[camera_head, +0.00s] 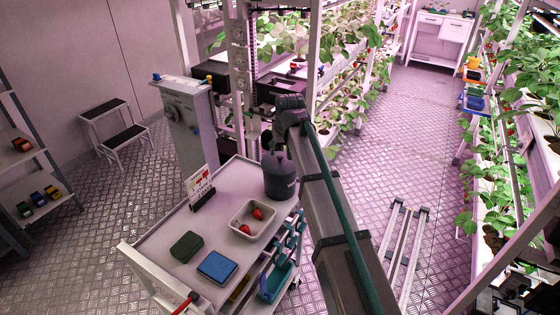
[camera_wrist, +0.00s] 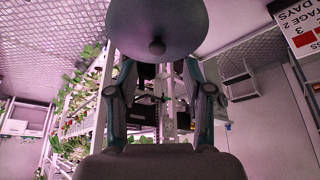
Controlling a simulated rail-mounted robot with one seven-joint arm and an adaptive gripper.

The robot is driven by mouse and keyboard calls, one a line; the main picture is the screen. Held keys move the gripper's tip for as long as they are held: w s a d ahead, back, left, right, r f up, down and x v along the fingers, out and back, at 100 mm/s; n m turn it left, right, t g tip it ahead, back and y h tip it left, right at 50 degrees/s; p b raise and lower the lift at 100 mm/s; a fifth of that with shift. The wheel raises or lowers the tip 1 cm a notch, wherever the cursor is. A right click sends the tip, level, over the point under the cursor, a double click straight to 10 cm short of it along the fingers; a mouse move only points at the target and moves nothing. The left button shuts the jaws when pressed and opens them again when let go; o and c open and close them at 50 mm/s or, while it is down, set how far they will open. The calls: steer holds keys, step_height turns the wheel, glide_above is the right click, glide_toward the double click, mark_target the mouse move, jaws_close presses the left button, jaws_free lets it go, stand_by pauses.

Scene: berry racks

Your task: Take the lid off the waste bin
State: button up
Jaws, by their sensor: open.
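The waste bin (camera_head: 281,185) is a dark grey cylinder with a small label, standing upright at the far right corner of the cart top. Its top is partly hidden by my arm and gripper (camera_head: 277,143), which is just above it. In the wrist view the grey domed lid (camera_wrist: 157,18) fills the top middle, with a small dark round knob (camera_wrist: 157,46). My gripper (camera_wrist: 157,68) has its two fingers spread apart, one to each side of the knob. Nothing is held between them. Whether the fingertips touch the lid cannot be told.
The white cart (camera_head: 224,205) also bears a tray (camera_head: 240,226) with red berries, a sign (camera_head: 199,187), a green box (camera_head: 187,247) and a blue box (camera_head: 217,267). A grey cabinet (camera_head: 190,130) stands behind. Plant racks (camera_head: 345,60) are beyond the bin.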

mark_target(280, 156)
steer(key=shift+p+x, duration=1.15)
steer(key=shift+x, duration=1.55)
steer(key=shift+w+d, duration=0.1)
steer(key=shift+d, duration=0.05)
jaws_close()
